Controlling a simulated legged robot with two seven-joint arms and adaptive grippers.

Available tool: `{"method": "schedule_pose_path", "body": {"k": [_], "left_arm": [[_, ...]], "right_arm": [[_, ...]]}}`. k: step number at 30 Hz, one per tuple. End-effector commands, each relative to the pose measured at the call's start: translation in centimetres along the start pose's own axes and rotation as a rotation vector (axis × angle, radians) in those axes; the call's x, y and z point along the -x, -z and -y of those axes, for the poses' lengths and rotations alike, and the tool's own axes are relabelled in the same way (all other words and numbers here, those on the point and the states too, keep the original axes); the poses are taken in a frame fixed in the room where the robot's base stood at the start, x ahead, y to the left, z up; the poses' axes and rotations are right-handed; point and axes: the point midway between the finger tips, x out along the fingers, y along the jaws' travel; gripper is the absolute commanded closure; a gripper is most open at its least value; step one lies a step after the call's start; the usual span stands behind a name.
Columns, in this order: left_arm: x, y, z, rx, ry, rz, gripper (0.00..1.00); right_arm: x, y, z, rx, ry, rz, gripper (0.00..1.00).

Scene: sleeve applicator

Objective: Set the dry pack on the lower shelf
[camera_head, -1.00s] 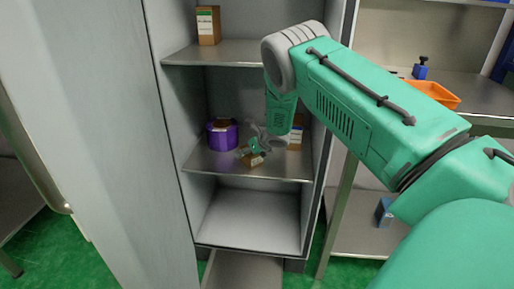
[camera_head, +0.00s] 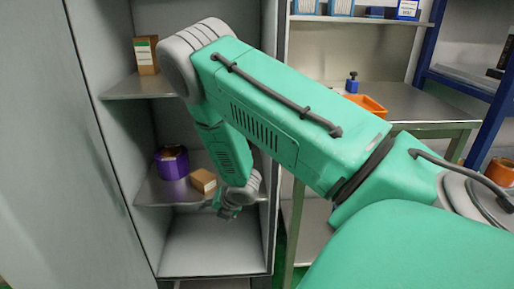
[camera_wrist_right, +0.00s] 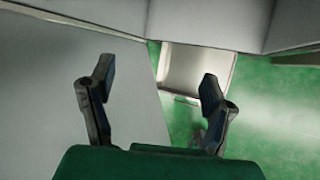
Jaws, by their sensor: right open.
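A small brown box (camera_head: 203,181), possibly the dry pack, lies on the cabinet's middle shelf (camera_head: 150,192), near its front edge. Another brown box (camera_head: 146,57) with a green-and-white label stands on the upper shelf (camera_head: 135,88). I cannot tell from the pictures which is the dry pack. My right gripper (camera_head: 226,211) is to the right of and lower than the small box, by the shelf's front edge, apart from it. In the right wrist view its fingers (camera_wrist_right: 157,77) are spread with nothing between them. My left gripper is out of view.
A purple round container (camera_head: 172,162) stands on the middle shelf, left of the small box. The cabinet's bottom compartment (camera_head: 205,252) looks empty. The cabinet door (camera_head: 45,150) stands open at left. A bench with an orange tray (camera_head: 368,105) is at right.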

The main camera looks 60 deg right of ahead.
Motion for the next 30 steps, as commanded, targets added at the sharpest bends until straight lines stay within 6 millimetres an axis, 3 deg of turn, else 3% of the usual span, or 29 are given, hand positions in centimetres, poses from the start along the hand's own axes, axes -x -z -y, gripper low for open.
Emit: {"method": "schedule_pose_path", "body": {"k": [1, 6, 9, 13, 15, 19, 30], "left_arm": [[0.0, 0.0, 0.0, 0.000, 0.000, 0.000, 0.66], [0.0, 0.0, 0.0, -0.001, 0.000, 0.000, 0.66], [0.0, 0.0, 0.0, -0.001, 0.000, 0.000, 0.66], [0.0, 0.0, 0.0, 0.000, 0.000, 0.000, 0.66], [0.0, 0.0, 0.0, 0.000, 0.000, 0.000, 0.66], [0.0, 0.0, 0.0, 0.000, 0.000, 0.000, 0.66], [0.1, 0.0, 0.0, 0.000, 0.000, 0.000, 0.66]], "right_arm": [[0.1, 3.5, 1.5, -0.190, 0.043, -0.032, 0.29], [2.2, 14.0, 6.4, -0.883, 0.229, -0.051, 0.29], [4.7, 19.6, 9.3, -1.255, 0.361, -0.002, 0.29], [8.2, 24.9, 12.4, -1.634, 0.508, 0.114, 0.29], [9.8, 26.7, 13.7, -1.777, 0.564, 0.179, 0.29], [11.7, 28.6, 14.9, -1.932, 0.619, 0.266, 0.29], [12.3, 28.9, 15.2, -1.976, 0.630, 0.292, 0.29]]}}
